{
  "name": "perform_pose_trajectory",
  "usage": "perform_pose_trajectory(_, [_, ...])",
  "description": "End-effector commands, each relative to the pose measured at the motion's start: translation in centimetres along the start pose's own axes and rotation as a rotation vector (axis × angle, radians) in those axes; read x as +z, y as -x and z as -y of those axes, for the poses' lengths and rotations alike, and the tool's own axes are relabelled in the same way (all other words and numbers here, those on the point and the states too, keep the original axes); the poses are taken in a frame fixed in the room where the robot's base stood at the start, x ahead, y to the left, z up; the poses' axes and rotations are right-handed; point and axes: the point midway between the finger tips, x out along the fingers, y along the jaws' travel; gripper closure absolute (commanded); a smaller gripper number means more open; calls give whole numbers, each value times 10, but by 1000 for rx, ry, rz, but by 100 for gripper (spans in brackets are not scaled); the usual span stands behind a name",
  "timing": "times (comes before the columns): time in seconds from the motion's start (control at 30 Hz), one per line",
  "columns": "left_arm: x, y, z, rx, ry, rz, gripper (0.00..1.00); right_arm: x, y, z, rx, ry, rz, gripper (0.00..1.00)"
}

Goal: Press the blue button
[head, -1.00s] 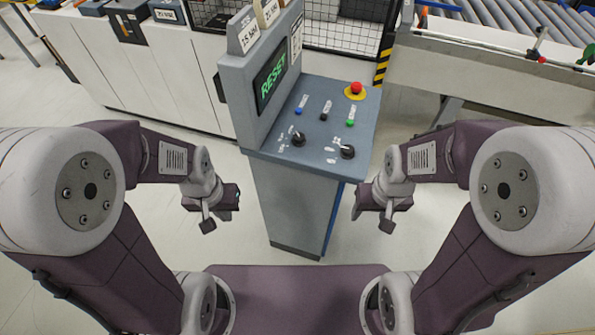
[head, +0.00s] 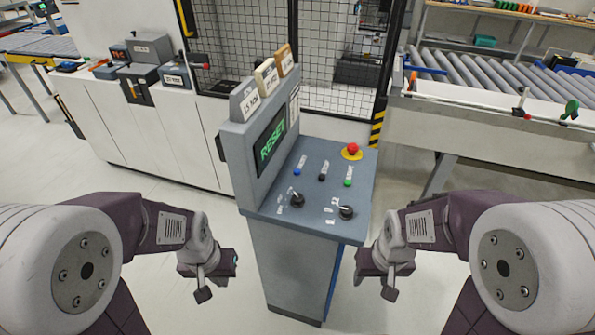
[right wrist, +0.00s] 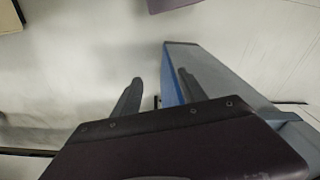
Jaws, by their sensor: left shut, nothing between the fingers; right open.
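The blue button (head: 297,172) is a small round button on the sloping top of the grey control console (head: 262,222). It sits at the left of a row with a black button (head: 321,177) and a green button (head: 347,183). My left gripper (head: 204,291) is shut and empty, left of the console and lower than its panel. My right gripper (head: 390,291) is open and empty, right of the console. In the right wrist view its two fingers (right wrist: 156,98) stand apart, with the console's blue-edged side (right wrist: 176,85) beyond them.
A red emergency button (head: 352,149) on a yellow base and two black knobs (head: 346,212) are also on the panel. A screen (head: 270,140) reading RESET rises at its left. White cabinets (head: 135,125), a mesh fence (head: 330,60) and a roller conveyor (head: 480,75) stand behind.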

Motion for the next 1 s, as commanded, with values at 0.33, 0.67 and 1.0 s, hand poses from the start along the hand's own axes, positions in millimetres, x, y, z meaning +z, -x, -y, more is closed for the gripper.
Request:
perform_pose_trajectory(0.33, [0,0,0,0,0,0,100,0,0,0,0,0,0,100])
perform_pose_trajectory(0.67, [0,0,0,0,0,0,100,0,0,0,0,0,0,100])
perform_pose_trajectory(1.0, [0,0,0,0,0,0,100,0,0,0,0,0,0,100])
